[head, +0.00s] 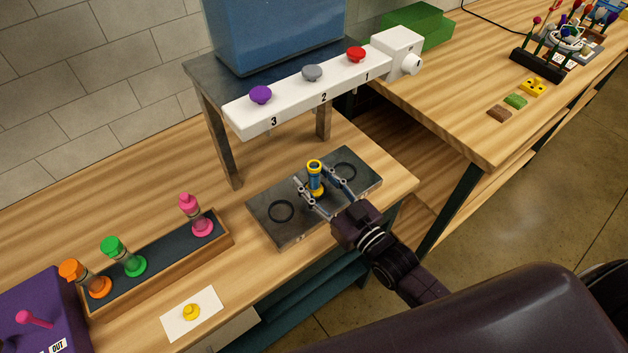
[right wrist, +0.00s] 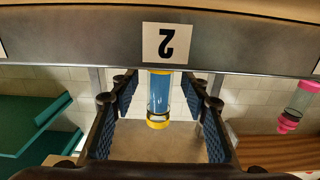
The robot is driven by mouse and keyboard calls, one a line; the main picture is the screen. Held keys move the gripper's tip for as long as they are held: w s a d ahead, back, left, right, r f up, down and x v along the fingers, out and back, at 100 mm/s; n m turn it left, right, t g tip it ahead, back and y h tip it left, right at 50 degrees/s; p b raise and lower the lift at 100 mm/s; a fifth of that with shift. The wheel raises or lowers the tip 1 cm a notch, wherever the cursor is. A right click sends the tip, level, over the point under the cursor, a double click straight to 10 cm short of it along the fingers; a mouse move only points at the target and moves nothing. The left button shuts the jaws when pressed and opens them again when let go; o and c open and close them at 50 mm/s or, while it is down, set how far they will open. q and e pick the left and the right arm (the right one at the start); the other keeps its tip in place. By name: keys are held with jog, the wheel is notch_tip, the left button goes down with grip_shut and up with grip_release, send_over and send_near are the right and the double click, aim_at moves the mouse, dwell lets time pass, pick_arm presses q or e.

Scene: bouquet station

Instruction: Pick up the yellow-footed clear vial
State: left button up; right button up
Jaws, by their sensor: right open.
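The yellow-footed vial (head: 315,180) stands upright at the middle place of a dark metal plate (head: 262,226). It has yellow ends and looks blue between them. My right gripper (head: 313,177) is open, with one finger on each side of the vial. In the right wrist view the vial (right wrist: 159,96) appears upside down between the two padded fingers (right wrist: 159,84), with a visible gap on both sides. My left gripper is not in view.
A wooden tray (head: 160,289) with orange, green and pink vials stands to the left. A white bar (head: 290,97) with purple, grey and red knobs overhangs behind the plate. A white card (head: 205,312) with a yellow piece lies in front. Empty rings flank the vial.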

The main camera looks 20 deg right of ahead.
grip_shut()
jog(key=shift+w, duration=0.1)
jog(key=shift+r, duration=0.1)
dwell(0.4)
